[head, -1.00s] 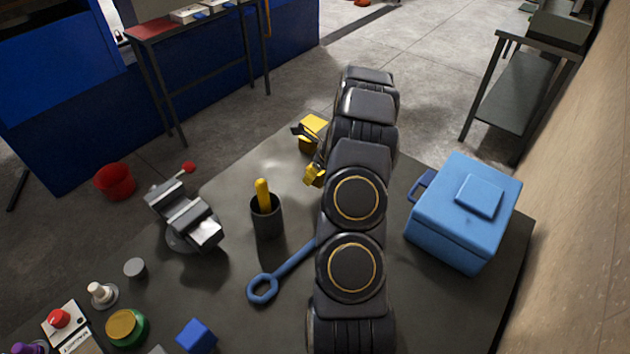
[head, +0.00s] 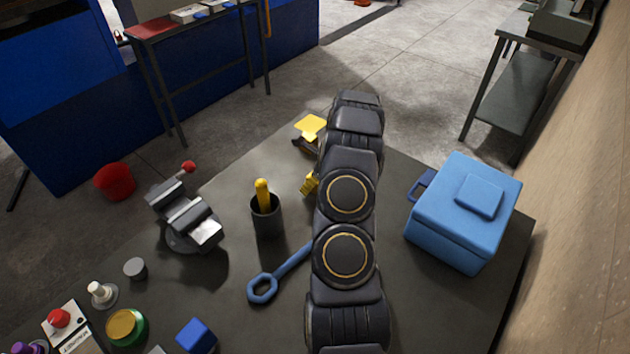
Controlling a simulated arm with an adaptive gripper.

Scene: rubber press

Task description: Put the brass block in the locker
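A yellow block (head: 311,126) is near the table's far corner, partly covered by a dark part of my gripper (head: 306,146). A smaller ribbed yellow piece (head: 310,184) shows beside my arm, closer to the camera. I cannot tell which of the two is the brass block, or whether the smaller piece is part of my gripper. My arm hides most of the gripper, so its opening and any grasp are not clear. A blue box (head: 441,236) with a raised lid panel and a side handle stands on the right of the table; I cannot tell if it is the locker.
A dark cup (head: 267,218) with a yellow handle, a blue ring wrench (head: 263,289) and a vise (head: 187,221) lie left of my arm. A blue cube (head: 196,336) and several buttons are at front left. Bare tabletop lies between my arm and the blue box.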

